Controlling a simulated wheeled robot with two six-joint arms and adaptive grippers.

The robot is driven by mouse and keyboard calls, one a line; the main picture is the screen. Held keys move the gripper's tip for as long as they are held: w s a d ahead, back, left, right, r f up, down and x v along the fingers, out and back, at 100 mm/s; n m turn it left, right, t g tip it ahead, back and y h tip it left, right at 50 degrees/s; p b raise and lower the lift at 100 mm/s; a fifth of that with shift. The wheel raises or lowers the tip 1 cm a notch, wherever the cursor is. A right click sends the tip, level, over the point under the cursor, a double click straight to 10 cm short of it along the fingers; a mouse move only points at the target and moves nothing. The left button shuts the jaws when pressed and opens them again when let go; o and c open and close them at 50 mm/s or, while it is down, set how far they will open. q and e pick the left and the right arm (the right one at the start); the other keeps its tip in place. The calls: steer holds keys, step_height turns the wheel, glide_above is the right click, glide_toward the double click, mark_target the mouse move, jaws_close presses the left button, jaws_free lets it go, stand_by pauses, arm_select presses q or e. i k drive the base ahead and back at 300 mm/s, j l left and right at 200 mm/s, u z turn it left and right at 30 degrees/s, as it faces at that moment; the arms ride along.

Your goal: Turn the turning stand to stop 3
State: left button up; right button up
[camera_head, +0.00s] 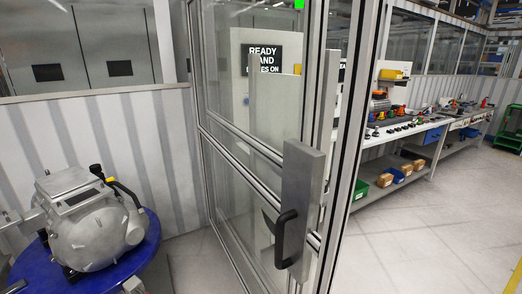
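The turning stand shows as a blue round plate (152,246) at the lower left, cut off by the bottom edge of the picture. A grey metal drive unit (95,228) with a rounded housing sits on it. A black curved handle or cable is on the unit's right upper side. A grey part reaches from the unit to the left picture edge. Stop marks or a number on the stand cannot be made out. I cannot make out either of my grippers in this view.
A framed glass door (250,130) with a grey handle block (302,205) and black handle (284,240) stands right of the stand. A ribbed wall (100,140) is behind the stand. A workbench (405,130) with tools and bins is at the right. Floor (420,250) before it is clear.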

mark_target(90, 240)
steer(key=u, duration=1.5)
